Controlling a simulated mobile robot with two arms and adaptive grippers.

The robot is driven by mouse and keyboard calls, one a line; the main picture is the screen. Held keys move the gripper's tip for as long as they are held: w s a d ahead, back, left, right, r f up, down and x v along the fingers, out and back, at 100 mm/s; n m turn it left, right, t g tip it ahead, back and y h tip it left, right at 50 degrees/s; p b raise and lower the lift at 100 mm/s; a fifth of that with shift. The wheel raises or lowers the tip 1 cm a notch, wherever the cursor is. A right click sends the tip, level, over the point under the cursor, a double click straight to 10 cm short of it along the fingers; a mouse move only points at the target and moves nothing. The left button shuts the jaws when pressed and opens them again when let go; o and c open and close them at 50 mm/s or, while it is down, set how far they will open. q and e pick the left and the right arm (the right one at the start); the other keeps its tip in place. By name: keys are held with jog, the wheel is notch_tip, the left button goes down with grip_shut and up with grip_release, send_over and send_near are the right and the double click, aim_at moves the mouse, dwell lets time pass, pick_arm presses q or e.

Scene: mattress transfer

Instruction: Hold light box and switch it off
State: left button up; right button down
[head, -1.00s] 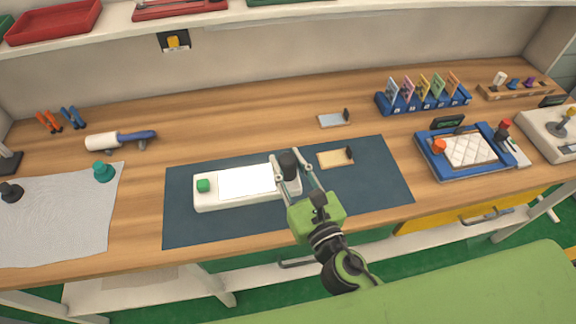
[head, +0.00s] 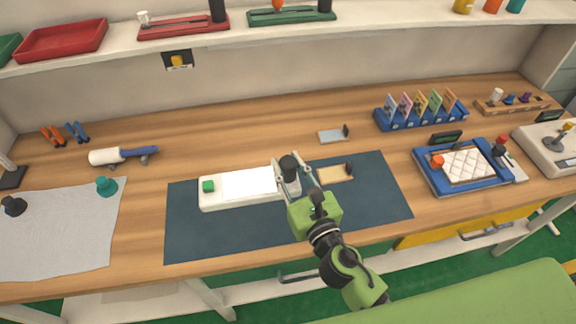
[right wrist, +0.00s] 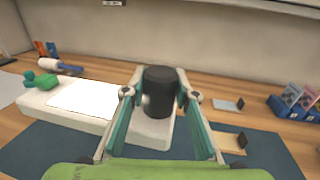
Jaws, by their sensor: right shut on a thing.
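The light box (head: 240,203) is a long white box with a bright white panel (head: 248,184), a green button (head: 208,186) at its left end and a black knob-like handle (head: 288,163) at its right end. My right gripper (head: 291,171) is shut on the black handle, one finger on each side. In the right wrist view the handle (right wrist: 160,88) stands between the fingers, and the panel (right wrist: 85,99) is glowing white. The box is over the dark blue mat (head: 230,235); I cannot tell whether it touches it. My left gripper is not in view.
A small tan plate (head: 334,174) lies just right of my right gripper. A roller (head: 122,156) and a grey cloth with knobs (head: 60,235) are at the left. A blue tray (head: 462,183) is at the right. The mat's front part is clear.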

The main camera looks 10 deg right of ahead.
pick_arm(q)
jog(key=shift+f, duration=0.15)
pick_arm(e)
jog(key=shift+f, duration=0.1)
